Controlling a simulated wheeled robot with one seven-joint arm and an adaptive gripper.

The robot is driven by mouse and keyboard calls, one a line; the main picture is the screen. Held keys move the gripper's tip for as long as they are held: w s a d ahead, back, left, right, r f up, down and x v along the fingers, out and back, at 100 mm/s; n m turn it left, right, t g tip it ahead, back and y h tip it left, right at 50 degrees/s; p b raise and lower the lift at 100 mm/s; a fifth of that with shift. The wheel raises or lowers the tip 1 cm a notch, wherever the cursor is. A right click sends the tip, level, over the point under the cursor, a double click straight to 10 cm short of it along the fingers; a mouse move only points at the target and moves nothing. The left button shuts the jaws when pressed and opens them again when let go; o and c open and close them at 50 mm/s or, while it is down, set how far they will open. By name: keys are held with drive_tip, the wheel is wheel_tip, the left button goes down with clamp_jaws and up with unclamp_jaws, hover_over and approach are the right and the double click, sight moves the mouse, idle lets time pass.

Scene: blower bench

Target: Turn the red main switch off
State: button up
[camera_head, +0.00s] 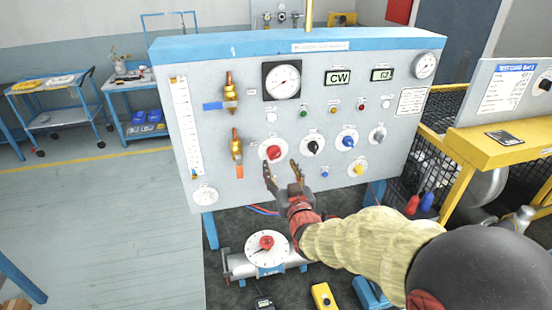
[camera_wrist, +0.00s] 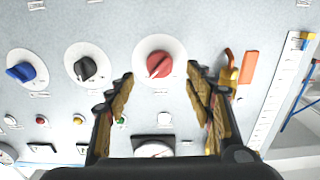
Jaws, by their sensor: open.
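The red main switch (camera_head: 273,152) is a red rotary knob on a round white plate, on the upright grey panel. In the wrist view the red knob (camera_wrist: 160,63) shows in full, with a pale pointer line running at a slant. My gripper (camera_head: 283,171) is in front of the panel, just below and slightly right of the red knob. In the wrist view its two fingers (camera_wrist: 160,74) are spread, with the knob between and beyond the tips. The gripper is open and empty; I see no contact with the knob.
Black (camera_head: 313,146), blue (camera_head: 347,140) and grey (camera_head: 378,135) knobs sit right of the red one. A brass valve with an orange handle (camera_head: 237,150) is close on its left. Below stands a pipe unit with a red-centred dial (camera_head: 267,250).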

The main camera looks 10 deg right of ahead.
sight(276, 157)
drive_tip(key=w, duration=0.6)
drive_tip(key=shift+c, duration=0.9)
drive_tip(key=c, duration=1)
